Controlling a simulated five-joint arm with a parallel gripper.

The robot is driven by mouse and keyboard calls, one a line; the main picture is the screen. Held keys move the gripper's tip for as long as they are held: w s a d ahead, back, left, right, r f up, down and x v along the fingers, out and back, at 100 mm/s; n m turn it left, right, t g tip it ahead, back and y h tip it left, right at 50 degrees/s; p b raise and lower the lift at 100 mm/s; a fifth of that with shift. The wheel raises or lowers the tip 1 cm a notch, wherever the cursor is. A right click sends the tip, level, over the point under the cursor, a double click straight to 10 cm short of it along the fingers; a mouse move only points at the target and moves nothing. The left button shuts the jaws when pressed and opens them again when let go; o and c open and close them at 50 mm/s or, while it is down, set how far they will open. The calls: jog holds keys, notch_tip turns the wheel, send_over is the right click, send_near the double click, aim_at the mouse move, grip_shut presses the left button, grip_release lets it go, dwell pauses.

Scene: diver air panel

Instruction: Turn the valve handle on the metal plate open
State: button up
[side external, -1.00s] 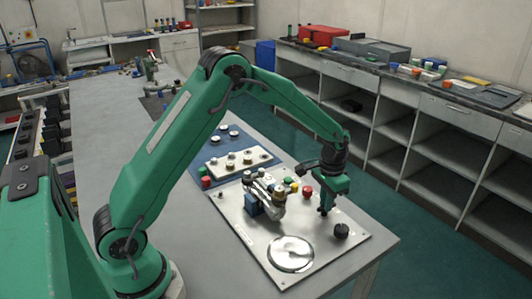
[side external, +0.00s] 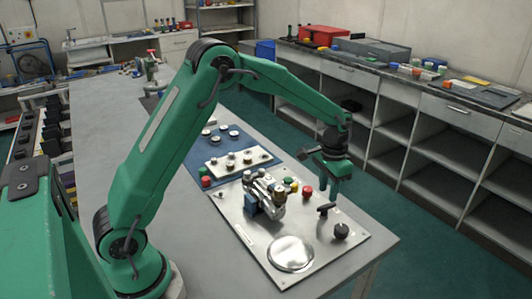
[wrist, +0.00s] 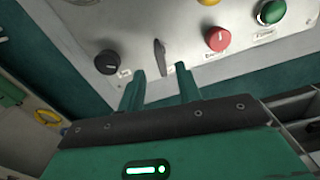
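The valve handle (side external: 326,209) is a small black bar on the right part of the metal plate (side external: 318,237). In the wrist view the handle (wrist: 160,55) stands out from the plate beyond the fingertips, roughly lengthwise to the fingers. My gripper (side external: 326,190) is above the plate, over the handle and apart from it. In the wrist view the two green fingers of my gripper (wrist: 160,72) are spread with a gap between them and nothing held.
A round black knob (side external: 341,230) is close to the handle. A red button (side external: 308,191), a green button (wrist: 270,12) and a silver fitting (side external: 266,194) are also on the plate. A shiny disc (side external: 291,253) lies at its front. Space above the plate is clear.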

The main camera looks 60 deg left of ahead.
aim_at(326, 206)
jog(key=shift+r, duration=1.6)
